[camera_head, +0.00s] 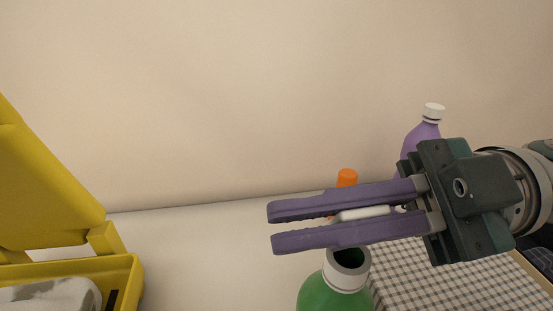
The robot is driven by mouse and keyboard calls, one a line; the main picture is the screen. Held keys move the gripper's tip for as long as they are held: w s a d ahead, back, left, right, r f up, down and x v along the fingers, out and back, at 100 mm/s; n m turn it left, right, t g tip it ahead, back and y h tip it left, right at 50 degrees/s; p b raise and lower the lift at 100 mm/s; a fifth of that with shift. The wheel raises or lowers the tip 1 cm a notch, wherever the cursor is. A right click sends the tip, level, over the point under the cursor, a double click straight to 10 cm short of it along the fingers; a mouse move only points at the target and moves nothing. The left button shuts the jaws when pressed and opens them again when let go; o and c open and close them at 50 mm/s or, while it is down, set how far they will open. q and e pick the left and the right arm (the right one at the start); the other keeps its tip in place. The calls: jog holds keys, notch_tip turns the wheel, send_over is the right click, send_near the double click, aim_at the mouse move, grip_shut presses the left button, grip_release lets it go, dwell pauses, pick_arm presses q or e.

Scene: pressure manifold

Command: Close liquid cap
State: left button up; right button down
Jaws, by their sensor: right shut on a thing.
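A green bottle (326,293) stands at the bottom centre, its dark round mouth (349,258) uncovered inside a pale neck. My right gripper (274,227) reaches in from the right, just above and behind the bottle mouth in the picture. Its purple fingers are shut on a white cap (362,213), seen as a narrow white strip between them, nearer their base than their tips. The fingers hide most of the cap, so its exact tilt cannot be told. My left gripper is not in view.
A purple bottle (420,137) with a white cap (433,110) stands behind my right gripper. An orange cap (347,177) shows behind the fingers. A yellow open-lidded box (124,270) is at the left. A checked cloth (430,283) lies at the right. The white surface between is clear.

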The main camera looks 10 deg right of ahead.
pick_arm(q)
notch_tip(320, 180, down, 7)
jog(key=b, duration=0.7)
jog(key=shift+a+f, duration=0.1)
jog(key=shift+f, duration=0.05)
pick_arm(e)
jog(key=f+n, duration=0.1)
jog(key=n, duration=0.2)
jog(key=s+f+n, duration=0.1)
jog(key=n, duration=0.2)
jog(key=s+f+n, duration=0.1)
jog(key=n, duration=0.2)
jog(key=shift+s+f+n, duration=0.1)
jog(key=shift+f+n, duration=0.1)
jog(key=shift+n, duration=0.1)
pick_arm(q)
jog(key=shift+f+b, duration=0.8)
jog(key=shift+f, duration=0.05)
pick_arm(e)
jog(key=shift+f+n, duration=0.15)
jog(key=shift+n, duration=0.85)
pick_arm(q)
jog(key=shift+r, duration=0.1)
pick_arm(e)
jog(key=c, duration=1)
grip_release()
jog(key=shift+o, duration=0.2)
jog(key=shift+d, duration=0.1)
